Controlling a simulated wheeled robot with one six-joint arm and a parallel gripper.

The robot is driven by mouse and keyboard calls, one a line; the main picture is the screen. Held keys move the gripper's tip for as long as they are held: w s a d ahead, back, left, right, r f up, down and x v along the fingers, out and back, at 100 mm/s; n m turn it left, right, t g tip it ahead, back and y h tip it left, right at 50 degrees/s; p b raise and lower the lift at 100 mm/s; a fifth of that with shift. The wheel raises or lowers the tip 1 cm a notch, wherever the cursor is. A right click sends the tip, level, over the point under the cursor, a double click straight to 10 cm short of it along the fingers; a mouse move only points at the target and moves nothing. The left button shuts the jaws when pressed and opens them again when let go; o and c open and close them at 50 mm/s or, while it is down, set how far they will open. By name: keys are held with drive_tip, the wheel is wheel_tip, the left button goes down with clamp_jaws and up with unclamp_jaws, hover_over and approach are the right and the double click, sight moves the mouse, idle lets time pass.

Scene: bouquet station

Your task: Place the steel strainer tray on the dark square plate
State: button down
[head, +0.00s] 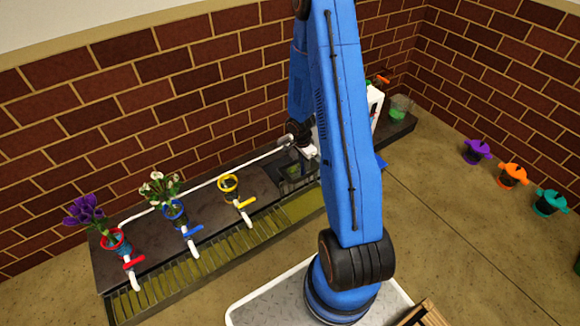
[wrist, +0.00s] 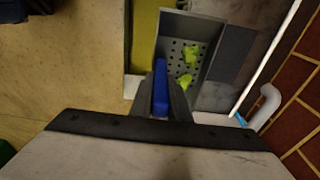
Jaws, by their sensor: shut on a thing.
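The steel strainer tray (wrist: 190,25) is a grey box with a perforated floor in the wrist view. Bright green pieces (wrist: 190,57) lie in it. My gripper (wrist: 160,100) is shut on the tray's blue handle (wrist: 160,75) at its near end. In the head view my blue arm hides most of the gripper and tray. A dark square patch (head: 292,168) shows on the bench just left of my arm; I cannot tell whether it is the dark square plate. Whether the tray touches the surface below is unclear.
The dark bench (head: 150,235) holds a red-rimmed pot (head: 115,241) and a blue-rimmed pot (head: 175,214) with flowers, a yellow ring (head: 228,183), and a white pipe (head: 205,182). A slatted grate (head: 210,262) runs along its front. The brick wall (head: 120,100) stands close behind.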

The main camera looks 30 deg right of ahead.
hover_over(291, 163)
drive_tip(key=w+d, duration=0.2)
drive_tip(key=w, duration=0.1)
drive_tip(key=f, duration=0.8)
drive_tip(key=shift+s+a+f, duration=0.25)
drive_tip(key=shift+f, duration=0.1)
drive_tip(key=shift+w+f, duration=0.2)
drive_tip(key=shift+f, duration=0.5)
drive_tip(key=shift+w+f, duration=0.2)
drive_tip(key=shift+f, duration=0.5)
drive_tip(key=shift+f, duration=0.15)
drive_tip(key=c, duration=1.7)
unclamp_jaws()
